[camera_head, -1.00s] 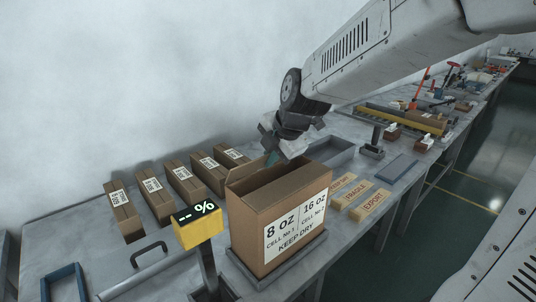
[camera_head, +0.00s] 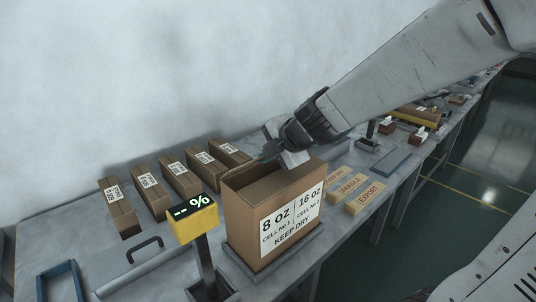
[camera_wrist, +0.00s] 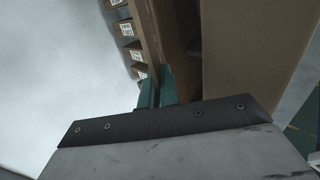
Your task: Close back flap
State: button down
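The open brown carton (camera_head: 240,220) stands upright, with a white label on its front reading 8 oz, 16 oz and KEEP DRY. Its back flap (camera_head: 240,176) stands up along the rear edge, partly hidden by my gripper. My gripper (camera_head: 268,156) is at the carton's rear top edge, with its teal fingers close together. In the wrist view, the fingers (camera_wrist: 157,85) point along a brown carton edge, and the dark carton opening is to their right. I see nothing held; whether they touch the flap is unclear.
A yellow percent display (camera_head: 192,222) stands close at the carton's left. Several closed, labelled boxes (camera_head: 180,180) line the wall behind. Tan blocks marked FRAGILE and EXPORT (camera_head: 364,198) lie to the right. The carton rests on a grey tray (camera_head: 268,272).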

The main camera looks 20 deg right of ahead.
dwell(0.4)
jog(key=c, duration=1.6)
grip_release()
jog(key=shift+c, duration=0.2)
jog(key=shift+r, duration=0.1)
jog(key=shift+v, duration=3.85)
